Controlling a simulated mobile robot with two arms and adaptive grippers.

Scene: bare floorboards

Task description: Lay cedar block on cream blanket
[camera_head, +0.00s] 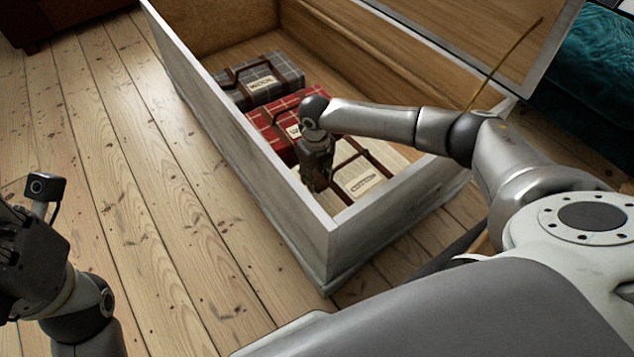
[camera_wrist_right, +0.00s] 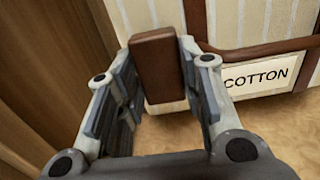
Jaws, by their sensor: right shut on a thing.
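The cedar block (camera_wrist_right: 158,65) is a small reddish-brown bar, upright between the fingers of my right gripper (camera_wrist_right: 160,95) in the right wrist view. The gripper is shut on it. In the head view my right gripper (camera_head: 316,185) reaches down inside the chest and hides the block. The cream blanket (camera_wrist_right: 263,20) is striped, with brown straps and a COTTON label; it also shows in the head view (camera_head: 372,170). The block is at the blanket's edge; I cannot tell whether they touch. My left gripper (camera_head: 18,255) is partly cut off at the left edge.
The open chest (camera_head: 262,180) has pale walls and a raised lid (camera_head: 480,35). A red checked blanket (camera_head: 265,118) and a grey checked WOOL blanket (camera_head: 275,75) lie farther back inside. A teal piece (camera_head: 600,75) stands at right. Floorboards left of the chest are clear.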

